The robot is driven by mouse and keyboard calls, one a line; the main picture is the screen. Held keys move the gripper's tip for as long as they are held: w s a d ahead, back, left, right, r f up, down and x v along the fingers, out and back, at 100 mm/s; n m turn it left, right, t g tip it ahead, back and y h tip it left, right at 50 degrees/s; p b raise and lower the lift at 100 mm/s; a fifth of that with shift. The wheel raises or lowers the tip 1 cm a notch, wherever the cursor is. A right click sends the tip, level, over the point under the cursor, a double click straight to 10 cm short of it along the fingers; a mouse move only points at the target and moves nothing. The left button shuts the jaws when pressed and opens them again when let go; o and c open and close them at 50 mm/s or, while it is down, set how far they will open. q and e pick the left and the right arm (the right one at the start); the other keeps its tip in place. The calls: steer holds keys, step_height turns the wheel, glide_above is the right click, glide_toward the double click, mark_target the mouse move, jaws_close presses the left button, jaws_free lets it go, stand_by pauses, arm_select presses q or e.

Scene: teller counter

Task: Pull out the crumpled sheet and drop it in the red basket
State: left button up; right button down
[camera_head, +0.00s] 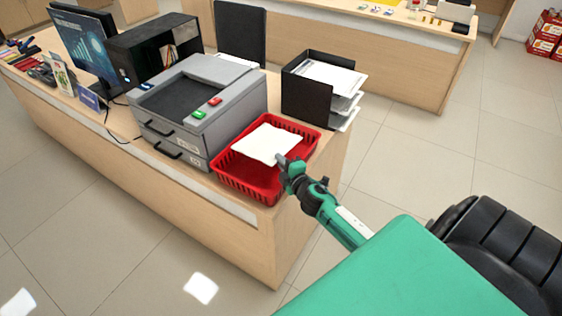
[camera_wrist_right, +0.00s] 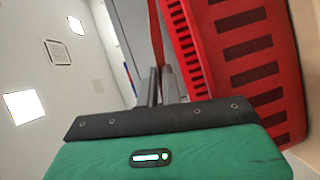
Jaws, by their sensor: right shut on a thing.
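The white sheet (camera_head: 266,144) is over the red basket (camera_head: 228,168) on the counter's right end. It looks nearly flat, with slightly uneven edges. I cannot tell whether it touches the basket's bottom. In the right wrist view the fingers (camera_wrist_right: 160,87) are close together, beside the slotted red basket wall (camera_wrist_right: 205,45). The sheet is hard to make out there. My left gripper is not in view.
A grey printer (camera_head: 205,95) with drawers stands left of the basket. A black paper tray stack (camera_head: 305,98) with sheets stands behind it. A black shelf box (camera_head: 140,50) and a monitor (camera_head: 82,48) are farther left. Bare floor lies in front of the counter.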

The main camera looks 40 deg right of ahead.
steer(key=c, duration=1.5)
jaws_free()
steer(key=shift+s, duration=0.1)
steer(key=s+a+r+b, duration=0.1)
steer(key=s+b, duration=0.1)
steer(key=s, duration=1.1)
steer(key=shift+s+a+b, duration=0.2)
steer(key=shift+s+b, duration=0.05)
steer(key=shift+b, duration=0.05)
steer(key=s+a+f+m+g, duration=0.1)
steer(key=s+f+m+g, duration=0.2)
steer(key=f, duration=0.9)
steer(key=s+a+f+m+g, duration=0.1)
steer(key=s+f+m+g, duration=0.3)
steer(key=f, duration=0.8)
steer(key=s+a+f+g, duration=0.1)
steer(key=s+f, duration=0.4)
steer(key=f, duration=0.8)
steer(key=s+a+f+m+g, duration=0.2)
steer(key=s+f, duration=0.4)
steer(key=s, duration=0.3)
steer(key=s+a+f+m+g+y, duration=0.1)
steer(key=s+a+f+g, duration=0.2)
steer(key=s+f, duration=0.3)
steer(key=s+a+f+m+g, duration=0.2)
steer(key=s+a+f, duration=0.3)
steer(key=s, duration=0.7)
steer(key=shift+f+m+g+y, duration=0.3)
steer(key=shift+f+g+y, duration=0.15)
steer(key=shift+f, duration=0.35)
